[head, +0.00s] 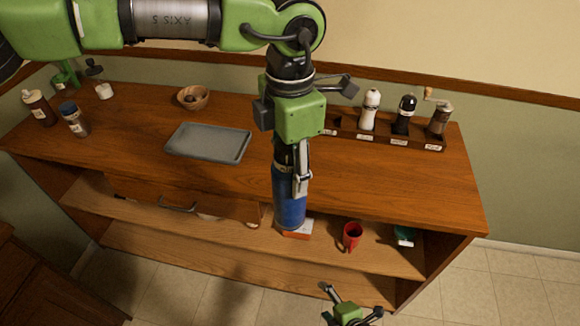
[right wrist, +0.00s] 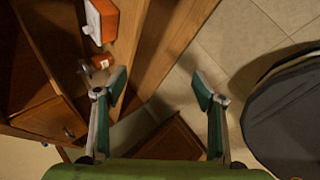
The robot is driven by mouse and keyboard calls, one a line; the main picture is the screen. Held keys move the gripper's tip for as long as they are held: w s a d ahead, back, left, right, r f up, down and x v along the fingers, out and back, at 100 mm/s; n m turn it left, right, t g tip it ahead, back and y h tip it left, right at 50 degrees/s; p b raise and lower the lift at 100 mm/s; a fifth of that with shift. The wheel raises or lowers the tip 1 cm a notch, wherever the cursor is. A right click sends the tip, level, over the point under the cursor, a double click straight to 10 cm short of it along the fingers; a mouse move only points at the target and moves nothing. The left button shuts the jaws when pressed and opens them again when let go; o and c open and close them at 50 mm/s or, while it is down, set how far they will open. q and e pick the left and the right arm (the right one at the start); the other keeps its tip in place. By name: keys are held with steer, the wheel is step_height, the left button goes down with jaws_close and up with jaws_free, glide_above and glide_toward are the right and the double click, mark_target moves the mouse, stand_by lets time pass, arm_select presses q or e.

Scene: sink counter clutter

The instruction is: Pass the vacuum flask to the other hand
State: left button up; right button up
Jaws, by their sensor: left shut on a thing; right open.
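The vacuum flask (head: 290,208) is a blue cylinder with a dark upper part. It hangs roughly upright in the head view, in front of the sideboard's front edge. My left gripper (head: 293,170) points down and is shut on its upper part, which the fingers partly hide. My right gripper (head: 350,301) is open and empty at the bottom of the head view, below and to the right of the flask. In the right wrist view its two fingers stand wide apart (right wrist: 160,90) with nothing between them. I cannot make out the flask in that view.
The wooden sideboard (head: 120,128) carries a grey tray (head: 208,142), a wooden bowl (head: 193,97), several bottles at left and a rack (head: 385,137) with mills at right. A red mug (head: 352,235) and an orange-white box (head: 299,231) sit on the shelf below. Floor in front is open.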

steer(key=s+d+f+m+g+h, duration=0.1)
steer(key=s+f+m, duration=0.4)
steer(key=s, duration=0.5)
steer(key=s+d+f+m+g+h, duration=0.1)
steer(key=s+d+f+m+g, duration=0.3)
steer(key=s, duration=0.6)
steer(key=s+d+f+m+g+h, duration=0.1)
steer(key=s+d+f+m+g, duration=0.1)
steer(key=s+d+f+m, duration=0.3)
steer(key=s+f+m, duration=0.3)
steer(key=s+m, duration=0.1)
steer(key=s, duration=0.1)
steer(key=shift+s, duration=0.2)
steer(key=shift+f, duration=0.1)
